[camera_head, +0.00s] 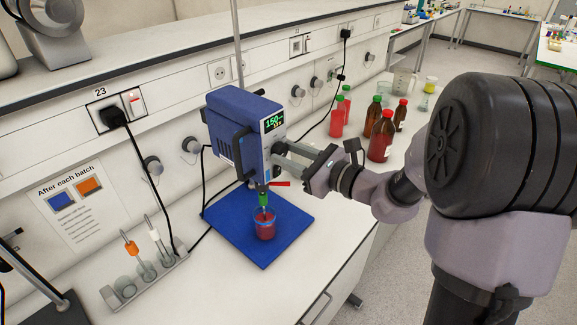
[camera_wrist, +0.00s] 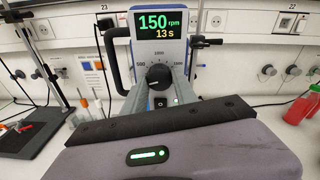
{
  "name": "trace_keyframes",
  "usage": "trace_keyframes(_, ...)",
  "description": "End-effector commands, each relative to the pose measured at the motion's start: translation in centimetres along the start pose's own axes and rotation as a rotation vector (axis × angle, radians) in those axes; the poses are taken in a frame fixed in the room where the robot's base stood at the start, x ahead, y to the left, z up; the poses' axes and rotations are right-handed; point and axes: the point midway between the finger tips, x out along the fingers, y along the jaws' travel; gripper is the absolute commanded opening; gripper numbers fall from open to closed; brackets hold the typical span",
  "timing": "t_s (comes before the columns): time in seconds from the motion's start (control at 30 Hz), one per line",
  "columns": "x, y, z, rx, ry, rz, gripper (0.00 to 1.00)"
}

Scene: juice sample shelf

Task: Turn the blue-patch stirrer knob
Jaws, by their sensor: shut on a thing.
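The blue overhead stirrer (camera_head: 232,130) stands over a blue mat (camera_head: 226,226) on the bench. Its display (camera_wrist: 162,23) reads 150 rpm and 13 s in the wrist view. The black round knob (camera_wrist: 159,75) sits below the display inside a printed scale. My gripper (camera_head: 279,153) reaches the stirrer's front face from the right. In the wrist view its fingers lie on both sides of the knob, shut on it. A beaker of red liquid (camera_head: 265,229) stands under the stirrer on the mat.
Red bottles (camera_head: 382,137) and brown bottles stand right of the stirrer, behind my arm. A rack (camera_head: 146,281) with probes stands at the front left. A black cable (camera_head: 149,180) hangs along the wall. A notice (camera_head: 82,207) shows blue and orange patches.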

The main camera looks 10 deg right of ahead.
Motion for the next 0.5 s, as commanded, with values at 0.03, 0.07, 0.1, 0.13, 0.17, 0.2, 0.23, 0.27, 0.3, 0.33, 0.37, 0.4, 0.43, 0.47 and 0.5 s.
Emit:
trace_keyframes(0.03,0.04,0.14,-0.49,-0.033,0.0,-0.002,0.0)
trace_keyframes(0.07,0.04,0.14,-0.5,-0.054,0.002,-0.004,0.0)
trace_keyframes(0.1,0.03,0.14,-0.5,-0.082,0.003,-0.006,0.0)
trace_keyframes(0.13,0.03,0.13,-0.45,-0.101,0.004,-0.007,0.0)
trace_keyframes(0.17,0.03,0.13,-0.43,-0.119,0.004,-0.008,0.0)
trace_keyframes(0.2,0.03,0.13,-0.43,-0.142,0.006,-0.01,0.0)
trace_keyframes(0.23,0.02,0.13,-0.41,-0.158,0.007,-0.011,0.0)
trace_keyframes(0.27,0.02,0.12,-0.39,-0.173,0.008,-0.012,0.0)
trace_keyframes(0.3,0.01,0.12,-0.36,-0.191,0.008,-0.014,0.0)
trace_keyframes(0.33,0.01,0.12,-0.34,-0.203,0.009,-0.014,0.0)
trace_keyframes(0.37,0.01,0.11,-0.32,-0.214,0.009,-0.015,0.0)
trace_keyframes(0.4,0.01,0.1,-0.28,-0.229,0.01,-0.016,0.0)
trace_keyframes(0.43,0.0,0.1,-0.25,-0.238,0.01,-0.017,0.0)
trace_keyframes(0.47,0.0,0.09,-0.23,-0.246,0.011,-0.017,0.0)
trace_keyframes(0.5,0.0,0.08,-0.2,-0.255,0.012,-0.018,0.0)
